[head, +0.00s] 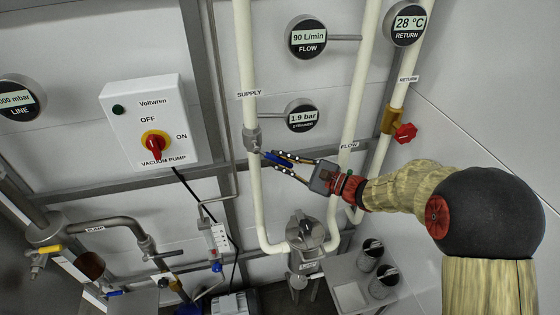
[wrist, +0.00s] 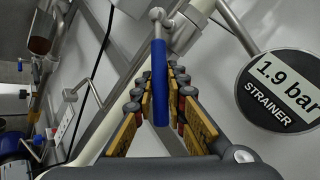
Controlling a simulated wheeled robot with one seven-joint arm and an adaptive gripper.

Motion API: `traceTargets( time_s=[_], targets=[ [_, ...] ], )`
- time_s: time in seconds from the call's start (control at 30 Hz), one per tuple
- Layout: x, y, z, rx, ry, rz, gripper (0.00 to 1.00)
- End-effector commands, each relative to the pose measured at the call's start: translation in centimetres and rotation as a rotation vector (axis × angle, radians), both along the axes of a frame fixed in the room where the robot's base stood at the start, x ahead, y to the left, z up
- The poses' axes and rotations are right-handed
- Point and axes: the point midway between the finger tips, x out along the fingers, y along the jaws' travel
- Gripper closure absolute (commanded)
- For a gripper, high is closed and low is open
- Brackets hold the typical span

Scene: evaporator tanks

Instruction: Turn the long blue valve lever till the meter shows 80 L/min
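The long blue valve lever (head: 275,158) sits on the grey valve (head: 252,139) of the white SUPPLY pipe (head: 249,110). In the wrist view the lever (wrist: 160,82) stands upright in the middle, between the two yellow-padded fingers. My gripper (head: 272,162) reaches it from the right; in the wrist view my gripper (wrist: 160,95) is closed in on the lever, a pad close against each side. The fingers partly hide the lever in the head view. The FLOW meter (head: 309,38) reads 90 L/min.
The STRAINER gauge (head: 302,117) reads 1.9 bar, just above my gripper; it looms at right in the wrist view (wrist: 280,90). A RETURN pipe with a red-handled valve (head: 404,132) is at right. The vacuum pump switch box (head: 150,122) is at left.

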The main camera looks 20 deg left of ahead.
Motion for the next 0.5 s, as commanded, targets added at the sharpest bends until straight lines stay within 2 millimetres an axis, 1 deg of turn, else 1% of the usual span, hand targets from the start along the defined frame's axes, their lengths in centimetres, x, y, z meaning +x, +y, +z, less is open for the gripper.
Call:
traceTargets(
  time_s=[0.03,0.2,0.5],
  targets=[
    [-0.02,-0.01,-0.01,-0.001,0.0,0.001,0.92],
    [-0.02,-0.01,-0.03,-0.001,0.0,0.001,1.0],
    [-0.03,0.0,-0.04,-0.001,0.0,0.001,1.0]
  ],
)
